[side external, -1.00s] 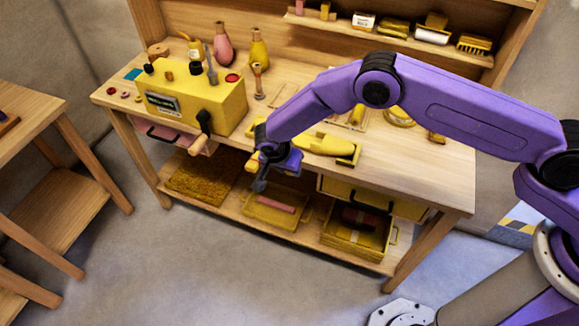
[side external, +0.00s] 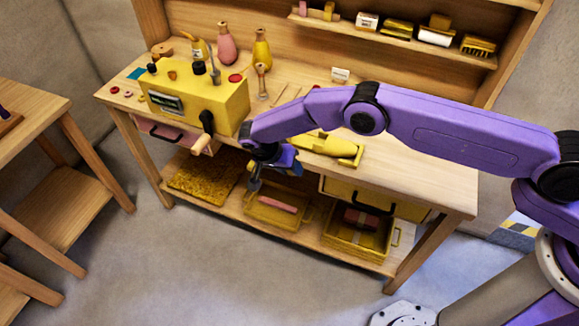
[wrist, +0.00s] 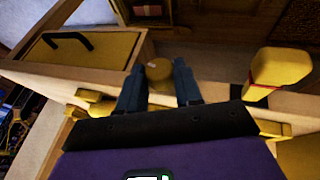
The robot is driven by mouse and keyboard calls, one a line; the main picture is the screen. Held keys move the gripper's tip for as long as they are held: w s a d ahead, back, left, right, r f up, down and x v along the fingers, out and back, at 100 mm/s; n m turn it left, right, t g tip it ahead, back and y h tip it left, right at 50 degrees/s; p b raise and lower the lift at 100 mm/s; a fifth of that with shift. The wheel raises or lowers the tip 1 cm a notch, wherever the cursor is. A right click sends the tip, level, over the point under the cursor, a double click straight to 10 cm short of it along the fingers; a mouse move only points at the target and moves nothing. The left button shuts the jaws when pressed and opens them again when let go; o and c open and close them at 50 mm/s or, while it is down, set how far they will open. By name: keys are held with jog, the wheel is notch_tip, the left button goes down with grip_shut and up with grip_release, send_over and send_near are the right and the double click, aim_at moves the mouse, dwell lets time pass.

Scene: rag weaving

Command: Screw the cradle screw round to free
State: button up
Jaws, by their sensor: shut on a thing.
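A round yellow knob (wrist: 159,70), which looks like the cradle screw, sits between my two dark fingers in the wrist view. My gripper (wrist: 159,84) is shut on it, one finger on each side. In the side view my gripper (side external: 256,181) is at the front edge of the bench, and I cannot make out the knob there. The yellow cradle (side external: 347,156) lies on the bench top to the right of my gripper, with a yellow bottle-shaped piece (side external: 322,144) on it. How far the screw is turned cannot be seen.
A yellow machine (side external: 225,98) with a crank handle (side external: 203,143) stands left of my gripper. A yellow drawer (side external: 360,197) is below the bench top. A shelf underneath holds a yellow tray (side external: 272,219) and a yellow crate (side external: 345,242). Bottles (side external: 227,46) stand behind.

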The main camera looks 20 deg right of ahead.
jog(key=o, duration=1)
jog(key=shift+o, duration=0.2)
jog(key=v, duration=1.7)
jog(key=shift+r, duration=0.3)
